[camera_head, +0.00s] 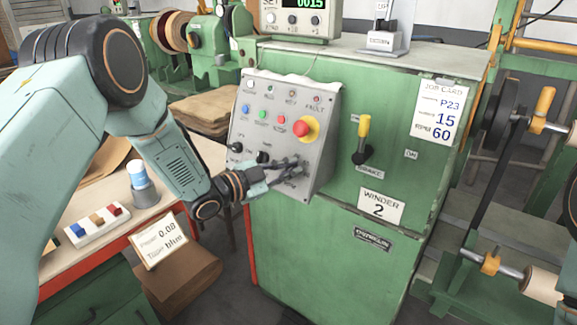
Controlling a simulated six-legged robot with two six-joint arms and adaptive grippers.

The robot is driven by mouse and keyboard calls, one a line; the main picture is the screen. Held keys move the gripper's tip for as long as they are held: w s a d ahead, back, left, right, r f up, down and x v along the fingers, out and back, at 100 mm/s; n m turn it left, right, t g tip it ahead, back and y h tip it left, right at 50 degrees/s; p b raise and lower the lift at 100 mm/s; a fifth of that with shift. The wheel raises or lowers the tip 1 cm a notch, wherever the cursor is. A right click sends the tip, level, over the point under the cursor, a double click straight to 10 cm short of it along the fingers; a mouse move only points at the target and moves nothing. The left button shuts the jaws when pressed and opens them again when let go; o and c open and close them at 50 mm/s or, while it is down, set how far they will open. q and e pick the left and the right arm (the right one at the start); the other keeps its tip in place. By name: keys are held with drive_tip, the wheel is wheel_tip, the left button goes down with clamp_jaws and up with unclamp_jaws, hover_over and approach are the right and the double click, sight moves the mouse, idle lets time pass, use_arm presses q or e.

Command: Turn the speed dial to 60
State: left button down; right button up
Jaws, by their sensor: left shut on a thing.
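The grey control panel (247,120) is mounted on the front of the green winder cabinet (360,90). My left gripper (294,172) reaches in from the left to the panel's lower right. Its fingers are shut on the speed dial, which they mostly hide, so its pointer and scale cannot be read. The job card (438,112) on the cabinet reads P23, number 15, RPM 60. My right gripper is not in view.
On the panel, a red emergency button (302,128) with a yellow ring sits just above my fingers. Black knobs (263,157) are to their left. A yellow-handled brake lever (363,135) stands out from the cabinet at right. A wooden bench (100,245) is at lower left.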

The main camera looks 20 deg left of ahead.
use_arm(q)
drive_tip(key=shift+s+a+f, duration=0.1)
drive_tip(key=shift+f, duration=0.3)
drive_tip(key=c, duration=1.5)
unclamp_jaws()
drive_tip(key=shift+c, duration=0.2)
drive_tip(key=shift+o, duration=0.6)
drive_tip(key=shift+a, duration=0.1)
drive_tip(key=shift+w, duration=0.25)
drive_tip(key=shift+s+a+r, duration=0.1)
drive_tip(key=shift+s+r, duration=0.05)
drive_tip(key=f+v, duration=0.1)
drive_tip(key=v, duration=1)
drive_tip(key=shift+s+a+r, duration=0.25)
drive_tip(key=shift+a+r, duration=0.1)
drive_tip(key=shift+r, duration=0.15)
